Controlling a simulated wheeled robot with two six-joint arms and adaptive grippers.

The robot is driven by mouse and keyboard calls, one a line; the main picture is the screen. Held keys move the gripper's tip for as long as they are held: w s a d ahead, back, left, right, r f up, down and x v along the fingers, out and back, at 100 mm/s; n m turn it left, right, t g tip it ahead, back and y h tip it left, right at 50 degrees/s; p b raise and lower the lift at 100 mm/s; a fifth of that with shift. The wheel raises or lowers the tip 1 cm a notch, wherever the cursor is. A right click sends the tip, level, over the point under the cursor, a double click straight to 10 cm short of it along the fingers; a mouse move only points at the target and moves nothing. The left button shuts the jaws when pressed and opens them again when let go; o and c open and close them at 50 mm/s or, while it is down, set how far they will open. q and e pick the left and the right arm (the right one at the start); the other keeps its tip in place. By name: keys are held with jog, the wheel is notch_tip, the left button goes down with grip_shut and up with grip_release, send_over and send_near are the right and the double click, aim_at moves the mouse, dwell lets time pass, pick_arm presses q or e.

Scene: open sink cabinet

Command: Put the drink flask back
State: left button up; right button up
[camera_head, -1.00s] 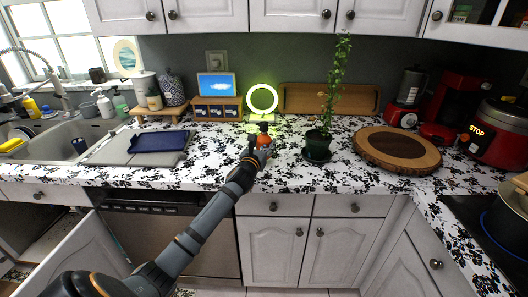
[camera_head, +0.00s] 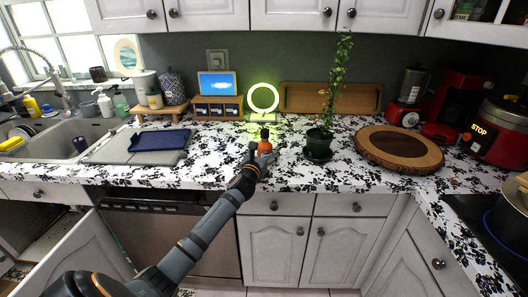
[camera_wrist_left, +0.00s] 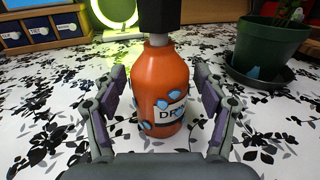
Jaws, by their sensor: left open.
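The drink flask is an orange bottle (camera_head: 265,147) with a black cap, upright on the black-and-white floral counter near its front edge. In the left wrist view the flask (camera_wrist_left: 164,75) shows a white label with "DR" and blue spots. My left gripper (camera_head: 253,158) is open, with one finger at each side of the flask. In the wrist view its fingers (camera_wrist_left: 163,95) appear apart from the flask's sides. The flask's base seems to rest on the counter. My right gripper is not in view.
A potted plant (camera_head: 319,145) stands right of the flask. A lit ring lamp (camera_head: 263,85) and a small drawer box (camera_head: 217,107) stand behind. A blue tray (camera_head: 158,140) lies left, a round wooden board (camera_head: 372,150) right. Counter between tray and flask is clear.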

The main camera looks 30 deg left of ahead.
pick_arm(q)
jog(key=b+v, duration=0.1)
jog(key=v, duration=1.1)
jog(key=shift+r, duration=0.15)
